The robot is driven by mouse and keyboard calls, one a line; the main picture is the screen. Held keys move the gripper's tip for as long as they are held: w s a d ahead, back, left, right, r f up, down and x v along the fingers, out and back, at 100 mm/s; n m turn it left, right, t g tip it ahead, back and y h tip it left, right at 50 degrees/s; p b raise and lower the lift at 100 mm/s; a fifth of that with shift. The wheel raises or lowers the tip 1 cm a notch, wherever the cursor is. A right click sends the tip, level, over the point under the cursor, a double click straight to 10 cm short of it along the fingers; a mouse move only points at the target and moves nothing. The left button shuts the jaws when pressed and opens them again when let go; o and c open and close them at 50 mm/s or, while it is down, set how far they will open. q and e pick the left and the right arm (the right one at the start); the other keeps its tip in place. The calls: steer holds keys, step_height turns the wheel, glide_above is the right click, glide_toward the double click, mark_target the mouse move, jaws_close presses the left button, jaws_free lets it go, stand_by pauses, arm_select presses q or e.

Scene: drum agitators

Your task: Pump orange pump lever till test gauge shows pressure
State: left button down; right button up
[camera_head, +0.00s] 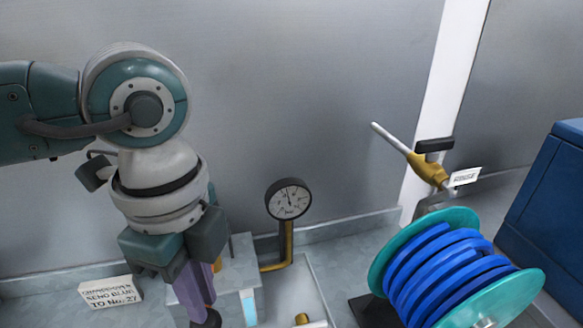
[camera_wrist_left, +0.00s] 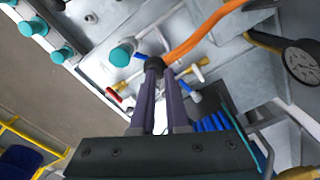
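The orange pump lever (camera_wrist_left: 205,33) runs from the upper right to a black knob (camera_wrist_left: 155,64) in the left wrist view. In the head view my gripper mostly hides it. My left gripper (camera_wrist_left: 156,76) has its two purple-grey fingers on either side of that knob, closed on it at the tips. It also shows in the head view (camera_head: 205,312), pointing down, with the dark knob at its tips. The round test gauge (camera_head: 288,199) stands on a brass pipe right of my gripper; its needle points roughly upward, and the reading is too small to make out. It also shows in the left wrist view (camera_wrist_left: 304,62).
A blue hose reel with teal flanges (camera_head: 455,270) stands at the right, below a brass spray nozzle (camera_head: 427,169). A lettered white sign (camera_head: 111,293) stands at the lower left. A blue box (camera_head: 550,205) is at the far right. Teal-capped fittings (camera_wrist_left: 122,54) lie near the knob.

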arm_select(q)
steer(key=shift+s+a+f+b, duration=0.15)
steer(key=shift+f+b, duration=0.45)
steer(key=shift+f, duration=0.4)
steer(key=shift+w+a+f+b, duration=0.15)
steer(key=shift+f+b, duration=0.45)
steer(key=shift+f, duration=0.4)
steer(key=r+p, duration=0.4)
steer(key=r, duration=0.1)
steer(key=r+p, duration=0.2)
steer(key=r, duration=0.1)
steer(key=shift+w+a+p, duration=0.1)
steer(key=shift+w+p, duration=0.15)
steer(key=shift+p, duration=0.1)
steer(key=shift+f, duration=0.25)
steer(key=s+a+r+p, duration=0.3)
steer(key=s+r+p, duration=0.2)
steer(key=p, duration=0.5)
steer(key=shift+s, duration=1.1)
steer(key=shift+d, duration=0.1)
